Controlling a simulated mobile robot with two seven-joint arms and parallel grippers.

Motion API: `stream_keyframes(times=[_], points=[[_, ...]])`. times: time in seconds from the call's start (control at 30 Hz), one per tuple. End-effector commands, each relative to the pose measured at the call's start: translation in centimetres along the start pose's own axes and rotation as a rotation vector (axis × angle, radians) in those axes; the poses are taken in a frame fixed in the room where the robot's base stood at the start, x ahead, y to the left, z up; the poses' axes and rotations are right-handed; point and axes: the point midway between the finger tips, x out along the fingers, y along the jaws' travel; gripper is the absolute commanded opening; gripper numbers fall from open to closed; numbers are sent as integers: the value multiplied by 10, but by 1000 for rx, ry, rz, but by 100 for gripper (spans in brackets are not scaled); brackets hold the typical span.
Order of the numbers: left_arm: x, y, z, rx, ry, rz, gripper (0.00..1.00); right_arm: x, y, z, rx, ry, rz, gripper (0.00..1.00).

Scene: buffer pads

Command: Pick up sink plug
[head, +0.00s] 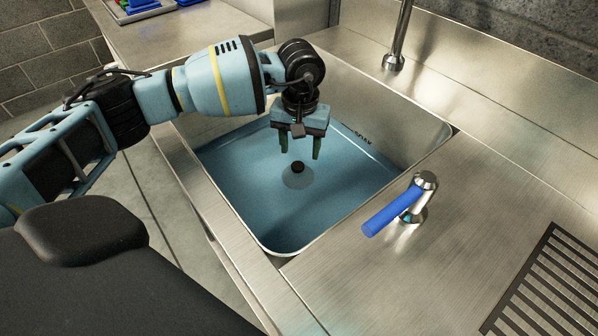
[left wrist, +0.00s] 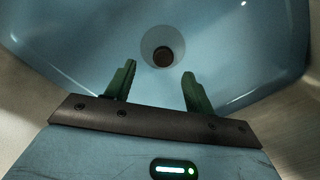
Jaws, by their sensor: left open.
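The sink plug (head: 298,167) is a small dark round piece at the drain in the blue bottom of the sink (head: 240,190). It also shows in the left wrist view (left wrist: 163,57), dark brown inside a paler ring, ahead of the fingers and roughly midway between them. My left gripper (head: 300,155) points down into the sink, above the plug, with its two green fingers apart and nothing between them. In the left wrist view the open fingers (left wrist: 158,75) stop short of the plug. My right gripper is not in view.
A tap (head: 393,60) rises at the sink's back edge. A lever with a blue handle (head: 392,211) stands on the steel counter right of the sink. A slotted drain grate (head: 555,290) lies at lower right. Coloured items (head: 135,6) sit at upper left.

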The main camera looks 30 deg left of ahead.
Motion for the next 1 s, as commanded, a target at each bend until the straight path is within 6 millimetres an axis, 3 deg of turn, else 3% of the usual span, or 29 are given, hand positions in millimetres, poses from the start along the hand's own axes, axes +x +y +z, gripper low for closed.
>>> stream_keyframes(times=[0.1, 0.37, 0.7, 0.97, 1.0], points=[[13, 0, 0, 0, -1, -1, 54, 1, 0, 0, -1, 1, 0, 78], [20, -1, 1, 0, 0, -1, 54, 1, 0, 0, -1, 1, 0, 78], [63, -6, 3, 0, -2, -1, 54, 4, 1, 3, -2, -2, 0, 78], [66, -5, 3, -1, 1, 0, 54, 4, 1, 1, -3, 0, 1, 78], [66, -5, 3, -1, 0, 0, 49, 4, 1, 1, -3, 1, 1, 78]])
